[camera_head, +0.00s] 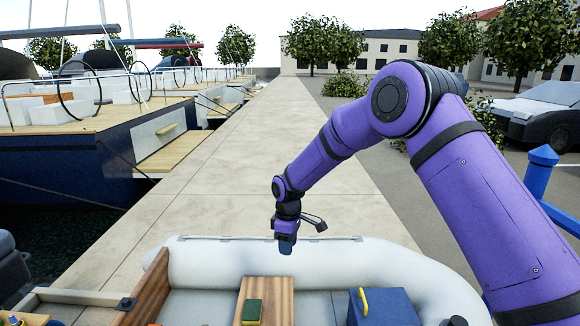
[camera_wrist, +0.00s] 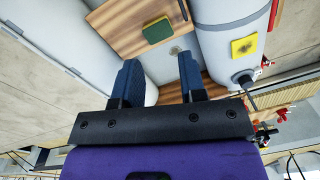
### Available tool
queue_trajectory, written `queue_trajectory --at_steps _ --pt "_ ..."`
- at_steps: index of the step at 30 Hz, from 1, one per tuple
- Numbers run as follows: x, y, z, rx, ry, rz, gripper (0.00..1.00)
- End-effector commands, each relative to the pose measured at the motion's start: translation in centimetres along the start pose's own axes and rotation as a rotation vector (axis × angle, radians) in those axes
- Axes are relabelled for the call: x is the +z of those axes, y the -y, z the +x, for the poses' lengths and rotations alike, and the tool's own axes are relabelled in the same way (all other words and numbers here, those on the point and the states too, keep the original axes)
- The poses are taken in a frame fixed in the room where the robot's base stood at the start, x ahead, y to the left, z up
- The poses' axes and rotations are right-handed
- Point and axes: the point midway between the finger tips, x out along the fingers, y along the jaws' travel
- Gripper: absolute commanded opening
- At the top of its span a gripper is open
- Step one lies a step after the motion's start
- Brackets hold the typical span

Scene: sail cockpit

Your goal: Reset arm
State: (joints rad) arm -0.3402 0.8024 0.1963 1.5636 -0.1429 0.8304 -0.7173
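My purple arm reaches in from the right in the head view, and my gripper (camera_head: 287,243) hangs above the near side of the walkway, by the far tube of the grey inflatable boat (camera_head: 205,262). In the wrist view my gripper (camera_wrist: 160,80) has its two blue fingers apart with nothing between them. Below and beyond the fingers are the boat's wooden seat board (camera_wrist: 125,30) and a green sponge-like block (camera_wrist: 158,30) lying on it. The block also shows in the head view (camera_head: 251,311), on the board (camera_head: 278,298).
A blue box (camera_head: 383,307) with a yellow handle (camera_head: 363,300) sits in the boat at right. A yellow patch (camera_wrist: 244,46) lies on a tube in the wrist view. A blue post (camera_head: 540,175) stands at right; moored sailboats (camera_head: 75,150) lie left. The walkway (camera_head: 250,140) is clear.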

Motion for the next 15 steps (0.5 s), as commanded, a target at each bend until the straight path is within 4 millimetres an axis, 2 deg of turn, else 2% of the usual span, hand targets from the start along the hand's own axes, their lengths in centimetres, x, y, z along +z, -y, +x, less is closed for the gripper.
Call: queue_trajectory --at_steps 1,6,15 --pt "1.1 0.0 -2.4 0.019 -0.007 0.03 0.38" --pt "5.1 0.5 -8.8 0.067 -0.025 0.141 0.38" --pt "12.8 3.4 -18.5 0.144 -0.067 0.348 0.38"
